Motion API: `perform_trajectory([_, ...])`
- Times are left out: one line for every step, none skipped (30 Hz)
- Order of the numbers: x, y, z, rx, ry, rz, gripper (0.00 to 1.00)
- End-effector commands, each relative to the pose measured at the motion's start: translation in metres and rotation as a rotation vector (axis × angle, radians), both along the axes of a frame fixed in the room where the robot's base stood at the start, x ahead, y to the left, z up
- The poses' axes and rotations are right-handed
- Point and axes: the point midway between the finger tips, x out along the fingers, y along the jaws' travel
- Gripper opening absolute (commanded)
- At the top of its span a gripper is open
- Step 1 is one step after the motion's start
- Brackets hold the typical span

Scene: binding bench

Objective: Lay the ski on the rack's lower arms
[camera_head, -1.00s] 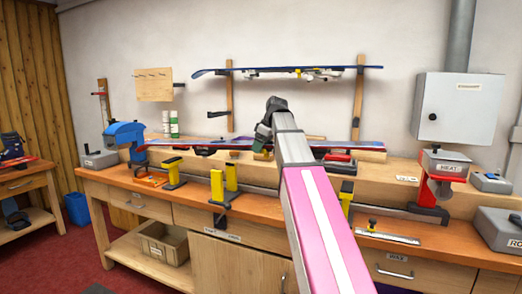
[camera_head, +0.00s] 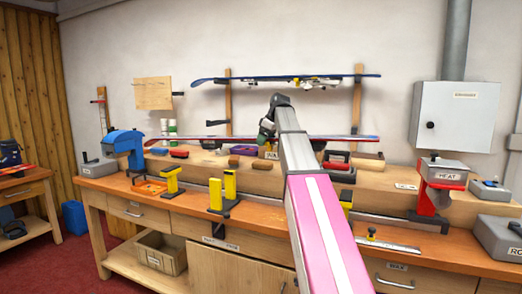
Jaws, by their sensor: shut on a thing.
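A long ski (camera_head: 210,138) with a dark edge and a red end on the right lies level across the front of the wall rack. My gripper (camera_head: 267,131) is shut on it near its middle; my own arm hides much of the fingers. The rack has two wooden posts, a left post (camera_head: 229,103) and a right post (camera_head: 357,104). The left lower arm (camera_head: 216,122) is dark and shows just above the ski's line. The right lower arm is hard to make out. The ski appears above the bench shelf; I cannot tell whether it touches the rack.
Another blue ski (camera_head: 225,79) with bindings lies on the rack's upper arms. A blue vise (camera_head: 125,142) stands left, a red heat stand (camera_head: 440,180) right.

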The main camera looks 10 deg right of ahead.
Motion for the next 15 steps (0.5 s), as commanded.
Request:
perform_trajectory([0.022, -0.009, 0.012, 0.005, -0.003, -0.002, 0.33])
perform_trajectory([0.029, -0.013, 0.016, 0.007, -0.005, -0.002, 0.33])
perform_trajectory([0.039, -0.019, 0.021, 0.008, -0.006, -0.002, 0.33])
perform_trajectory([0.047, -0.023, 0.025, 0.01, -0.007, -0.002, 0.33])
perform_trajectory([0.054, -0.027, 0.029, 0.012, -0.007, -0.002, 0.33])
perform_trajectory([0.064, -0.033, 0.034, 0.014, -0.009, -0.001, 0.33])
perform_trajectory([0.071, -0.037, 0.038, 0.015, -0.01, -0.001, 0.33])
perform_trajectory([0.078, -0.042, 0.042, 0.017, -0.011, -0.001, 0.33])
perform_trajectory([0.088, -0.048, 0.047, 0.019, -0.012, -0.001, 0.33])
perform_trajectory([0.095, -0.053, 0.051, 0.02, -0.012, -0.002, 0.33])
perform_trajectory([0.102, -0.057, 0.054, 0.022, -0.012, -0.001, 0.33])
perform_trajectory([0.112, -0.064, 0.06, 0.023, -0.014, -0.001, 0.33])
perform_trajectory([0.119, -0.068, 0.064, 0.025, -0.015, -0.001, 0.33])
perform_trajectory([0.126, -0.073, 0.067, 0.026, -0.015, -0.001, 0.33])
perform_trajectory([0.135, -0.08, 0.073, 0.028, -0.017, -0.002, 0.33])
